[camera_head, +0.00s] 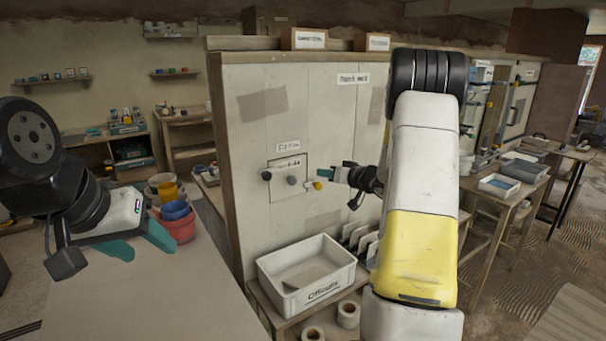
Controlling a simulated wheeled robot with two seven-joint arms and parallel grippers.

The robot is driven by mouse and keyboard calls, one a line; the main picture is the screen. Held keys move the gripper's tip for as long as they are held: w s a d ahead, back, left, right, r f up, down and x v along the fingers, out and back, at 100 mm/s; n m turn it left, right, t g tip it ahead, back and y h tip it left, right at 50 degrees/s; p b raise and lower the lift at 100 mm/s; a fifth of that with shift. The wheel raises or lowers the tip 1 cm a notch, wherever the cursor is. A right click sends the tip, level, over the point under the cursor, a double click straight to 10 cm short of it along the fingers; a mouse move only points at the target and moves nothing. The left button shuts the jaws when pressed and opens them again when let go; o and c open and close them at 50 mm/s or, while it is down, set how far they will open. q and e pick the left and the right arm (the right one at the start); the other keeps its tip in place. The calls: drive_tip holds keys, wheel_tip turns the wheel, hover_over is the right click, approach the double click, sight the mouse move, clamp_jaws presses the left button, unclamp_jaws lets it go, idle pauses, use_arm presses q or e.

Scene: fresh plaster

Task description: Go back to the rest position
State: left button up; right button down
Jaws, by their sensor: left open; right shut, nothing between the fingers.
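My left gripper (143,244) is at the left, over the pale worktop (150,295). Its teal fingers are apart, with nothing seen between them. It is in front of the red bowl (180,229), and I cannot tell whether they touch. My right arm crosses the middle right of the view. My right gripper (327,174) is shut and empty in front of the upright panel (335,115). Its fingertips are close to a small yellow knob (317,186); contact cannot be told.
Stacked bowls and a yellow cup (168,191) are behind my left gripper. Benches with trays (500,184) are at the right.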

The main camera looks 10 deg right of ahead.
drive_tip(key=s+a+r+n+g+y, duration=0.15)
drive_tip(key=s+a+r+g, duration=0.3)
drive_tip(key=s+a, duration=0.5)
drive_tip(key=s+a+r+n+g+y, duration=0.1)
drive_tip(key=s+a+r+g+y, duration=0.15)
drive_tip(key=s+a+r, duration=0.45)
drive_tip(key=s+d+f+m+h, duration=0.1)
drive_tip(key=s+h, duration=0.3)
drive_tip(key=s, duration=0.7)
drive_tip(key=s+d+f+m+h, duration=0.1)
drive_tip(key=s+h, duration=0.3)
drive_tip(key=s, duration=0.8)
drive_tip(key=shift+s+d+f+g, duration=0.25)
drive_tip(key=shift+d+f+g, duration=0.15)
drive_tip(key=shift+d, duration=0.15)
drive_tip(key=shift+m, duration=0.25)
